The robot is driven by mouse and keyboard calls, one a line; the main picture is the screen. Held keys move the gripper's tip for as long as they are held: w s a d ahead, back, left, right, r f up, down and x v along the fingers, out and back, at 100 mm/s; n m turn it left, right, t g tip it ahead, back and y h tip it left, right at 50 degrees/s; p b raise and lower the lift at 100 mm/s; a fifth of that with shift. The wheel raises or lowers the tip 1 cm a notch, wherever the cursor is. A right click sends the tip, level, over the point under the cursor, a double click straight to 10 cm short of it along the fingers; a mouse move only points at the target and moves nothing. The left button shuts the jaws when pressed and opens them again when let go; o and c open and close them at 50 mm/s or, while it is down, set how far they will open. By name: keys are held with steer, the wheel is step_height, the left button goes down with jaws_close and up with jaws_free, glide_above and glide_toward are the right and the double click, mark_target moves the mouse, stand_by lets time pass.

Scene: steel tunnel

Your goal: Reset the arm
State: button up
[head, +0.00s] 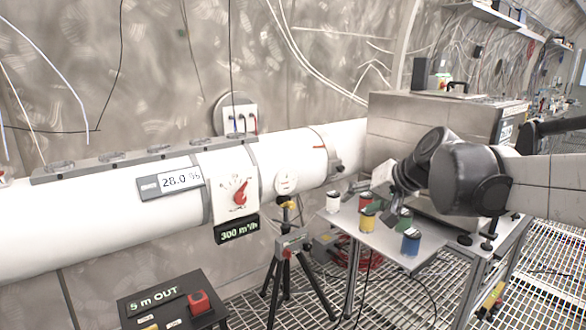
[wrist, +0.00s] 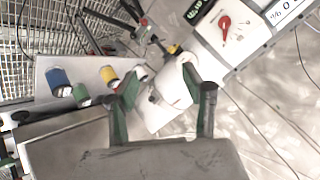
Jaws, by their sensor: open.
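My arm reaches in from the right in the head view. My gripper (head: 385,203) hangs over the small metal table (head: 340,220), above several small cans, with green fingers pointing down and left. In the wrist view my gripper (wrist: 160,82) shows its two fingers spread apart with nothing held between them. The white pipe (wrist: 172,88) shows beyond the gap. How far the fingertips are from the cans is hard to tell.
The table holds a white can (head: 333,202), a yellow can (head: 367,221) and a blue can (head: 411,242). A metal box (head: 400,135) stands behind my arm. The pipe (head: 100,220) carries a red-knob dial (head: 239,194). A tripod (head: 290,255) and control box (head: 170,302) stand in front.

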steer(key=s+d+f+h, duration=0.1)
steer(key=s+f, duration=0.2)
steer(key=s, duration=0.6)
steer(key=s+d+f+n+h, duration=0.1)
steer(key=s+f, duration=0.3)
steer(key=s, duration=0.5)
steer(key=s+d+f+n+g+h+p, duration=0.1)
steer(key=s+d+f+h, duration=0.1)
steer(key=s, duration=0.6)
steer(key=shift+s+d+f+h, duration=0.25)
steer(key=shift+s+f+h, duration=0.2)
steer(key=shift+f, duration=0.45)
